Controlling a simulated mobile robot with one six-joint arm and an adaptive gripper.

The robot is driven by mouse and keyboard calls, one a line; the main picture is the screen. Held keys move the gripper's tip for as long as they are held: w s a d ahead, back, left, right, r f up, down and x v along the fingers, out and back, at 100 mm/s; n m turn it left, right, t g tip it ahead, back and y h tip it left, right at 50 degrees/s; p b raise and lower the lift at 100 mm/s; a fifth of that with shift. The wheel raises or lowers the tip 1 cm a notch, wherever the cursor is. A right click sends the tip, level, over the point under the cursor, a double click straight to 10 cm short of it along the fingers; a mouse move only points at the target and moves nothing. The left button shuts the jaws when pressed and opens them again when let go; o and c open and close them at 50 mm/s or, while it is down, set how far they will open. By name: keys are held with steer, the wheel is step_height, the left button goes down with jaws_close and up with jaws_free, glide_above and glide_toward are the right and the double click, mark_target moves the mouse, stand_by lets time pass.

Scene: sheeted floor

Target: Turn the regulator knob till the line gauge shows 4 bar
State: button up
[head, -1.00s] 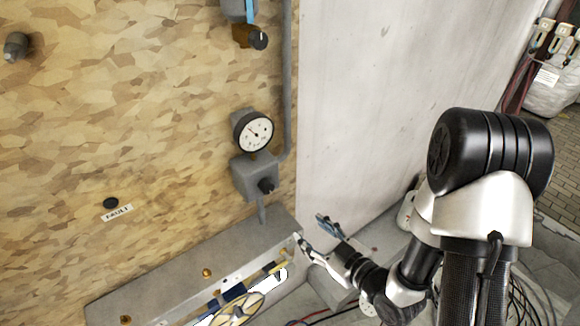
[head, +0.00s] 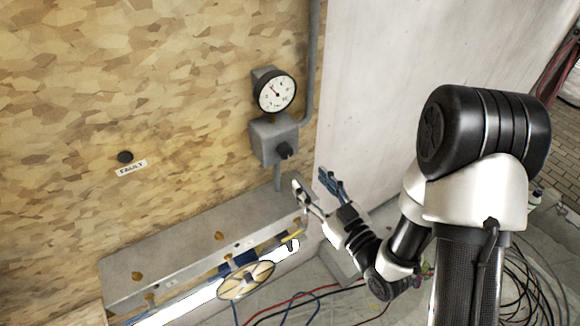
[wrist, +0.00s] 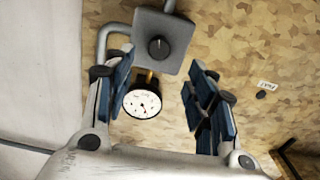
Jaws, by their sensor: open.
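The line gauge (head: 277,94) is a round white dial with a black rim on the chipboard wall. Its needle points to the upper left, but the numbers are too small to read. The regulator knob (head: 284,150) is black and sits on a grey box just below the gauge. My gripper (head: 312,182) is open and empty, below and right of the knob, apart from it. In the wrist view the knob (wrist: 158,46) shows beyond and between the fingers of my gripper (wrist: 161,88), with the gauge (wrist: 142,102) nearer the palm.
A grey ledge (head: 170,245) runs along the wall below the regulator, with brass fittings and a yellowish handwheel (head: 246,281) at its front. A grey pipe (head: 312,60) rises right of the gauge. A black button (head: 125,157) with a FAULT label is at left. Cables lie on the floor.

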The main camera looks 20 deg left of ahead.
mark_target(287, 156)
steer(key=b+x, duration=0.5)
steer(key=x, duration=0.5)
steer(key=shift+w+a+r, duration=0.1)
steer(key=shift+w+a, duration=0.05)
steer(key=shift+w, duration=0.05)
steer(key=shift+c, duration=0.2)
steer(key=c, duration=1)
steer(key=shift+m+b, duration=0.7)
steer(key=shift+b, duration=0.4)
steer(key=shift+s, duration=0.1)
